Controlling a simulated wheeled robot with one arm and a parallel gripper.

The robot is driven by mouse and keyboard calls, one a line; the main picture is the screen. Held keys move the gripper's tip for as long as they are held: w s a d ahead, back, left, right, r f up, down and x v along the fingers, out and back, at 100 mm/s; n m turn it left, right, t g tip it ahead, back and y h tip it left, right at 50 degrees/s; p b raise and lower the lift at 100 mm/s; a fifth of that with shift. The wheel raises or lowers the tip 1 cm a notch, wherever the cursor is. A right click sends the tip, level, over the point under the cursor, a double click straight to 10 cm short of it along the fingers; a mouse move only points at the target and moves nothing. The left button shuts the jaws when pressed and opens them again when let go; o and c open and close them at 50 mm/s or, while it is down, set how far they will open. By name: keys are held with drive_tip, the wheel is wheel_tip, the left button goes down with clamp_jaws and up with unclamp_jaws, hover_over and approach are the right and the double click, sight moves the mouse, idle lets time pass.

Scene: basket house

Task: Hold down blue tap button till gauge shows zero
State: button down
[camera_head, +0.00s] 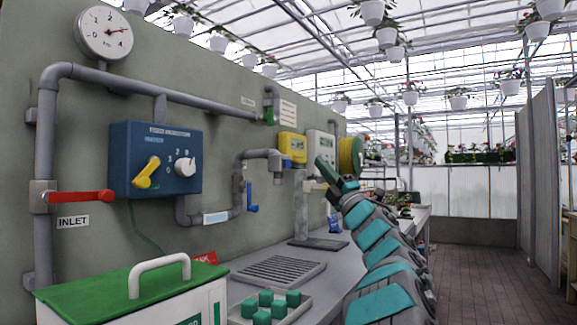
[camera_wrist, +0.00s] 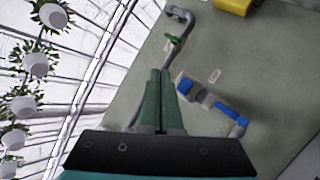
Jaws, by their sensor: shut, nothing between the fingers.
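The round white gauge (camera_head: 104,32) is on the wall at the upper left. Its red needle points right, well away from the 0; the exact reading is too small to tell. A tap fitting with a blue, button-like block (camera_wrist: 185,86) shows in the wrist view, just right of my fingers. My gripper (camera_wrist: 160,73) is shut and empty, its dark green fingers together. In the head view my gripper (camera_head: 322,166) is raised in front of the wall, right of the grey pipe outlet (camera_head: 275,155). I cannot see it touching the button.
A blue control box (camera_head: 155,160) with a yellow knob and a red inlet lever (camera_head: 80,197) are on the wall at left. A blue handle (camera_head: 252,197) hangs by the pipe. A green-lidded case (camera_head: 120,285) and tray of green blocks (camera_head: 300,308) stand in front.

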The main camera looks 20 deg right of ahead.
sight(287, 163)
drive_tip(key=w+a, duration=0.4)
drive_tip(key=w, duration=0.1)
drive_tip(key=shift+b, duration=0.35)
drive_tip(key=shift+w+a, duration=0.1)
drive_tip(key=shift+w, duration=0.05)
idle(1.7)
drive_tip(key=shift+w+a, duration=0.2)
drive_tip(key=shift+w+a, duration=0.25)
drive_tip(key=shift+w, duration=0.1)
idle(2.3)
drive_tip(key=shift+s+d, duration=0.1)
idle(1.5)
drive_tip(key=shift+s+d+b, duration=0.3)
drive_tip(key=shift+s+d, duration=0.2)
drive_tip(key=shift+s, duration=0.1)
